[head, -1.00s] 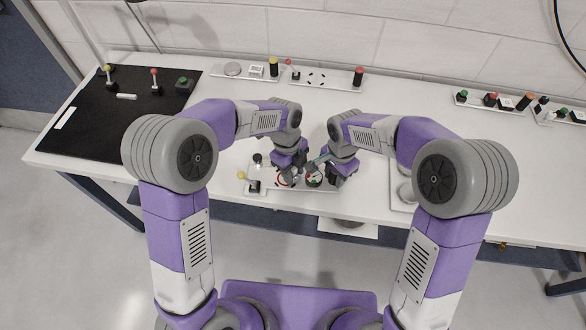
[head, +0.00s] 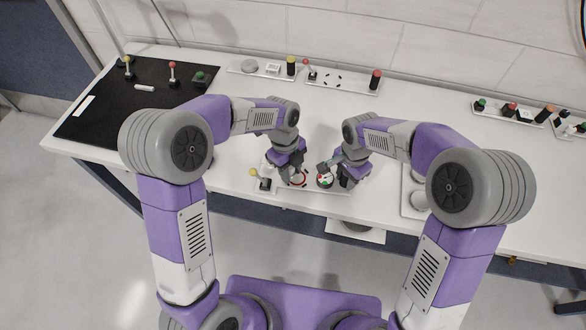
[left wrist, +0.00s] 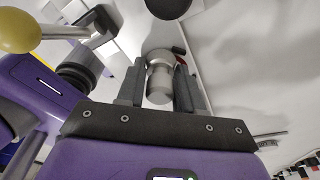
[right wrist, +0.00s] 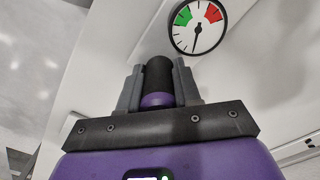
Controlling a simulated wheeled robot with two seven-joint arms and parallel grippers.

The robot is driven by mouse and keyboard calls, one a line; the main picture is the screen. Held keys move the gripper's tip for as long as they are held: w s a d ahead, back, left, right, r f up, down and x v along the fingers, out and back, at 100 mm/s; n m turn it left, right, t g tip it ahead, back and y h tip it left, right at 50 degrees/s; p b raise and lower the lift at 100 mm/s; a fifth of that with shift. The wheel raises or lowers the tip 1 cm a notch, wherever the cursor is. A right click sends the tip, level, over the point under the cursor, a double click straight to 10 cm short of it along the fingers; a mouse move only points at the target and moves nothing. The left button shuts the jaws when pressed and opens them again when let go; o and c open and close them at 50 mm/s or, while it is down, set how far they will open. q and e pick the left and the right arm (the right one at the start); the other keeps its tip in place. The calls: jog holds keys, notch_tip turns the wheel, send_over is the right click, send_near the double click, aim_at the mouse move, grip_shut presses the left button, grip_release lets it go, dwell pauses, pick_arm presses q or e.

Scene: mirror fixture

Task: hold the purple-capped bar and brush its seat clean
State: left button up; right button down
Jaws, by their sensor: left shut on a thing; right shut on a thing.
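My right gripper (head: 346,178) is shut on a black cylinder with a purple part (right wrist: 158,80), which looks like the purple-capped bar. My left gripper (head: 285,170) is shut on a silver-grey cylinder (left wrist: 160,80); I cannot tell whether it is the brush. Both grippers are low over the front panel (head: 335,190). A red-edged ring (head: 298,179) shows beside the left gripper, possibly the seat, partly hidden. A round gauge with green and red sectors (right wrist: 198,24) is just beyond the right gripper. The lower ends of both held things are hidden.
A yellow-knobbed lever (left wrist: 20,30) stands close to the left gripper. A black mat (head: 110,112) with levers lies at the left. Panels with buttons and posts (head: 345,84) line the back. White table between is clear.

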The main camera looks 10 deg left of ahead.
aim_at(308, 181)
pick_arm(q)
jog(key=shift+d, duration=1.55)
jog(key=shift+s+d, duration=0.1)
jog(key=shift+d, duration=0.6)
jog(key=shift+a+r, duration=0.15)
jog(key=shift+r, duration=1.35)
jog(key=shift+a+r, duration=0.1)
jog(key=shift+r, duration=1.4)
jog(key=shift+r, duration=0.1)
notch_tip(308, 181, up, 3)
jog(key=shift+f, duration=0.1)
jog(key=shift+f, duration=0.1)
